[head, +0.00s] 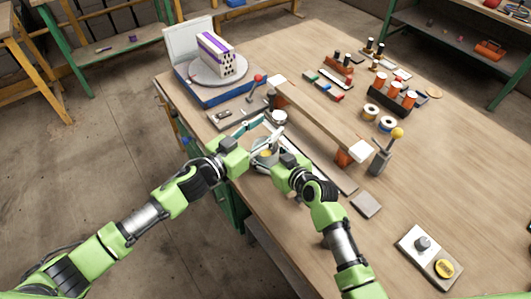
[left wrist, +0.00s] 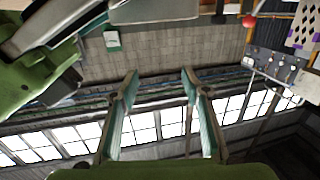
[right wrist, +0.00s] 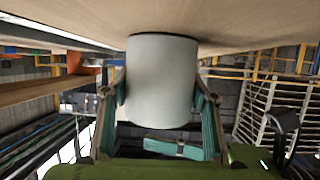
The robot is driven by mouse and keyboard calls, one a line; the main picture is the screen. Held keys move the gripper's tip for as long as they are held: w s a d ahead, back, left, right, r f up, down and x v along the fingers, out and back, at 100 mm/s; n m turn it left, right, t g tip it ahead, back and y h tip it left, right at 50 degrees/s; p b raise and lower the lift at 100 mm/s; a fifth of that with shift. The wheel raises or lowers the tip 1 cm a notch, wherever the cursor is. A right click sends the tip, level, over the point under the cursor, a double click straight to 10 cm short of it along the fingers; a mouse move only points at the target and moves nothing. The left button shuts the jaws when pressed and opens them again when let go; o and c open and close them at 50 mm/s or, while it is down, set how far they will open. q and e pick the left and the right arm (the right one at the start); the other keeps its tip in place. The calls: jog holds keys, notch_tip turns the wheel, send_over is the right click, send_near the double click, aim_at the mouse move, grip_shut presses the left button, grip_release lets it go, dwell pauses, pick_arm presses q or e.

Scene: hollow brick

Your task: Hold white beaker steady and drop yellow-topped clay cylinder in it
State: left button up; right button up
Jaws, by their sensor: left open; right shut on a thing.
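The white beaker (right wrist: 162,80) is between the fingers of my right gripper (right wrist: 158,95), which is shut on it. In the head view the beaker (head: 262,161) is upright at the table's near edge, partly hidden by the grippers. A yellow patch (head: 267,153) shows inside its mouth and looks like the top of the clay cylinder; its clay side is hidden. My left gripper (head: 262,128) is beside and just beyond the beaker's mouth. In the left wrist view its fingers (left wrist: 158,75) are apart with nothing between them.
A long wooden bar (head: 318,116) on supports lies just beyond the beaker. A yellow-knobbed lever (head: 397,133) stands to the right. A purple-striped brick (head: 216,55) rests on a turntable at back left. The right front table is mostly clear.

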jog(key=o, duration=1.4)
pick_arm(q)
notch_tip(320, 180, up, 6)
pick_arm(e)
jog(key=shift+o, duration=0.2)
jog(key=v, duration=1.2)
